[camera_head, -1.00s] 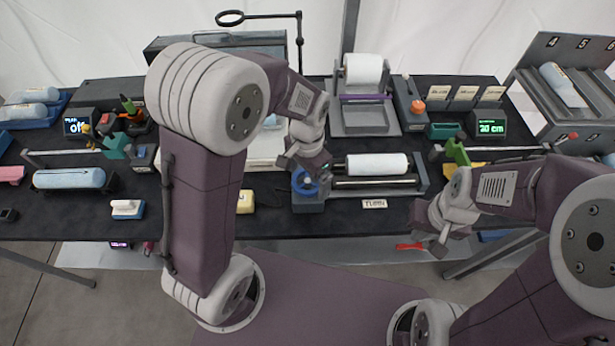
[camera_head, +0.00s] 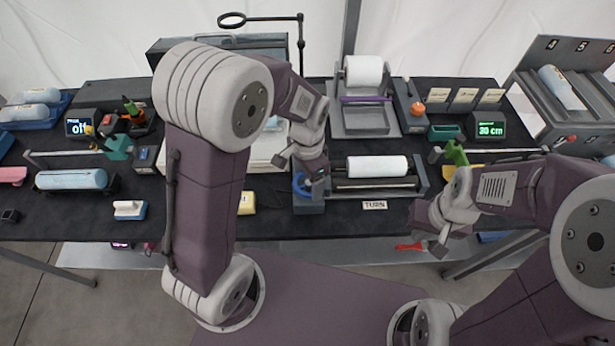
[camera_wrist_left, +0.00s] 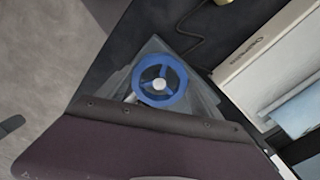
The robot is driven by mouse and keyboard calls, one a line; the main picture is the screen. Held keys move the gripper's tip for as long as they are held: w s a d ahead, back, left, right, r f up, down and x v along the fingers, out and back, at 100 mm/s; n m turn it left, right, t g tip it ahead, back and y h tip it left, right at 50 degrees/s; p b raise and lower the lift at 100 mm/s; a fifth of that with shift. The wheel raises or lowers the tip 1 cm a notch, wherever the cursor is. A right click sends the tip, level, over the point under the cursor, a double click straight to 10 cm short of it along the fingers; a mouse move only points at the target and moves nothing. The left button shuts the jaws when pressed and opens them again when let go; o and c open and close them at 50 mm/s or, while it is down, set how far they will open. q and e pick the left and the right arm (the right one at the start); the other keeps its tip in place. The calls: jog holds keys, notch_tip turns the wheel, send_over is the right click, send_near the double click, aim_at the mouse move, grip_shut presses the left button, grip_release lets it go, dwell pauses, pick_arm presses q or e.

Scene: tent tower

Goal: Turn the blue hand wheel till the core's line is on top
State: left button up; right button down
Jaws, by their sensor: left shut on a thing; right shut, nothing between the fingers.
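The blue hand wheel (camera_head: 300,186) is on the left end of the roller stand, above the TURN label (camera_head: 374,204). It also shows in the left wrist view (camera_wrist_left: 171,72), with spokes and a pale hub. The white core (camera_head: 377,167) lies across the stand's dark rollers; I see no line on its visible side. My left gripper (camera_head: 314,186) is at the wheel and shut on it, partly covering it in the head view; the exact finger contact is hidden. My right gripper (camera_head: 440,243) is shut and empty, in front of the table's edge, right of the stand.
A white roll (camera_head: 363,70) sits in a grey holder behind the stand. A yellow block (camera_head: 246,202) lies left of the wheel. A green display (camera_head: 490,129) and a green clamp (camera_head: 455,152) are to the right. Dark table top is free around the label.

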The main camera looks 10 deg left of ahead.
aim_at(308, 182)
pick_arm(q)
jog(key=m+p, duration=0.2)
jog(key=m, duration=0.3)
jog(key=shift+w+r, duration=0.15)
jog(key=shift+w+m+p, duration=0.1)
jog(key=shift+m+p, duration=0.7)
jog(key=shift+m, duration=1.6)
jog(key=o, duration=1.4)
notch_tip(308, 182, up, 9)
